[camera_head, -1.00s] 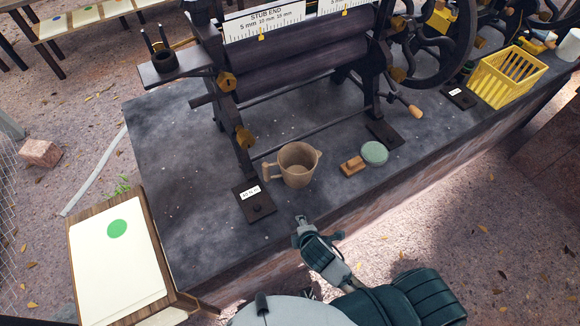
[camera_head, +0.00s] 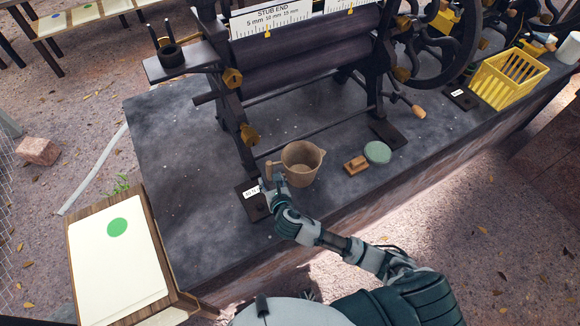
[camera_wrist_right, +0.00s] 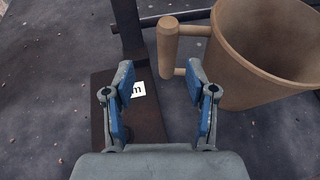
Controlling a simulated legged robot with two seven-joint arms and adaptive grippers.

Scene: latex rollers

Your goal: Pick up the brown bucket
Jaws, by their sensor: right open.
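The brown bucket (camera_head: 303,165) stands upright on the dark stone slab, in front of the roller machine. It looks empty, and its handle (camera_head: 271,172) points left. In the right wrist view the bucket (camera_wrist_right: 262,62) is at the upper right, with its handle (camera_wrist_right: 168,48) just ahead of the fingers. My right gripper (camera_head: 270,184) is just in front of the handle. In the right wrist view the right gripper (camera_wrist_right: 160,90) is open, with nothing between its blue-padded fingers. The right finger's tip is close to the handle's lower end; I cannot tell if they touch. My left gripper is not in view.
The roller machine (camera_head: 300,75) rises behind the bucket. Its labelled foot plate (camera_head: 256,205) lies under my right gripper. A brown block (camera_head: 356,164) and a green round item (camera_head: 377,152) lie right of the bucket. A yellow basket (camera_head: 510,78) stands farther right.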

